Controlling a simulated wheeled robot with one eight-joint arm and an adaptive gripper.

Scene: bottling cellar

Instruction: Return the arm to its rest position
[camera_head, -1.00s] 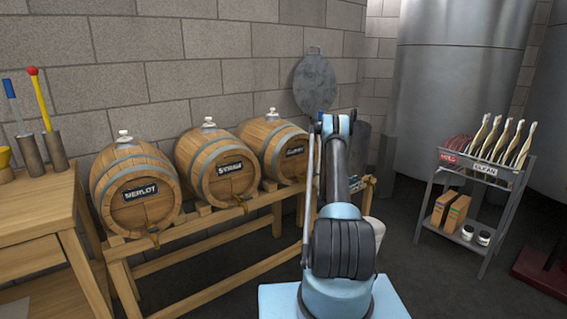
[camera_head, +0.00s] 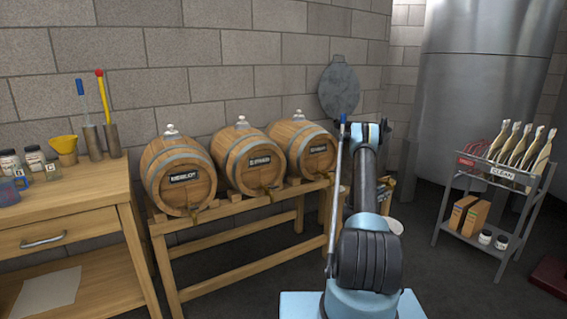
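My arm (camera_head: 366,170) rises from its blue base (camera_head: 350,300) in the lower right middle of the head view. Its dark upper link stands nearly upright, with a blue joint at the top. A thin pale rod (camera_head: 336,200) with a blue tip runs along the left side of the arm; I cannot tell what it is attached to. My gripper is not distinguishable; the arm hides what lies behind it. I cannot see whether it holds anything.
Three labelled barrels (camera_head: 179,178) lie on a wooden stand (camera_head: 235,207) left of the arm. A wooden bench (camera_head: 75,197) with jars, a yellow funnel and tool holders is at far left. A grey cart (camera_head: 465,205) and steel tank (camera_head: 485,90) stand right. Dark floor shows between.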

